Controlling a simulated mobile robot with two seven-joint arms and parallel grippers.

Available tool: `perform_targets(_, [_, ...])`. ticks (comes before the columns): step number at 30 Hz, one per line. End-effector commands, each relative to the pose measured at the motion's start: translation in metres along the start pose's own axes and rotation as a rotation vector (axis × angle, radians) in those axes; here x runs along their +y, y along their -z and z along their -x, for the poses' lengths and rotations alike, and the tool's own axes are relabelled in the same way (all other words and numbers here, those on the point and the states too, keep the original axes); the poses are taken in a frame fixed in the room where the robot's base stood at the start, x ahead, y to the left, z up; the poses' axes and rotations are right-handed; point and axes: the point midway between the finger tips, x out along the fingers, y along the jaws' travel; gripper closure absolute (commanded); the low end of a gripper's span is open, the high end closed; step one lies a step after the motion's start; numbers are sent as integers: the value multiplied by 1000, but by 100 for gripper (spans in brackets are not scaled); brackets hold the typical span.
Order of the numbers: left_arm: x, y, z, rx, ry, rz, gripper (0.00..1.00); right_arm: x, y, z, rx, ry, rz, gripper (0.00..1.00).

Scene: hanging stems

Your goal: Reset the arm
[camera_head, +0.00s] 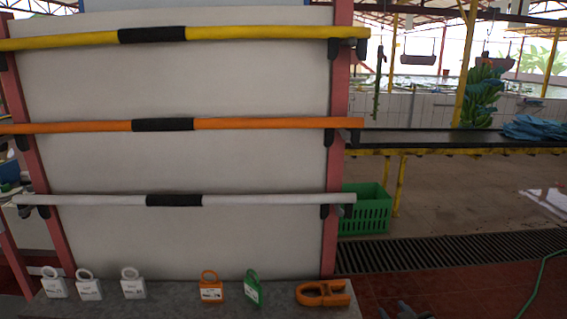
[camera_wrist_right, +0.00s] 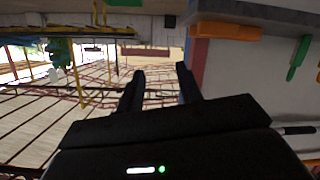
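My right gripper (camera_head: 402,312) shows only as a small dark tip at the bottom edge of the head view, right of the ledge. In the right wrist view my right gripper (camera_wrist_right: 160,75) has its two black fingers apart, with nothing between them. The rest of my right arm is hidden below the head view. My left gripper is not in view.
A white panel carries a yellow bar (camera_head: 230,33), an orange bar (camera_head: 260,123) and a white bar (camera_head: 260,199). On the ledge below stand several ring-topped tags, including an orange tag (camera_head: 211,290) and a green tag (camera_head: 252,288). An orange clip (camera_head: 323,295) lies beside them. A green crate (camera_head: 367,210) stands behind.

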Motion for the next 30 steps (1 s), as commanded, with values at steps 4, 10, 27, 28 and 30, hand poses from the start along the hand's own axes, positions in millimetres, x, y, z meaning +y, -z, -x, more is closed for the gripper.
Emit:
perform_targets(4, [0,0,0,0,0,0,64,-74,-66,69,-96,112,-55,64])
perform_targets(10, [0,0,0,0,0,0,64,-140,-111,164,-204,215,-147,64])
perform_targets(27, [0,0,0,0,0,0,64,-170,-124,222,-269,261,-213,64])
perform_targets(28, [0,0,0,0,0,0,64,-170,-124,222,-269,261,-213,64])
perform_targets(30, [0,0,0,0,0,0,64,-170,-124,222,-269,261,-212,64])
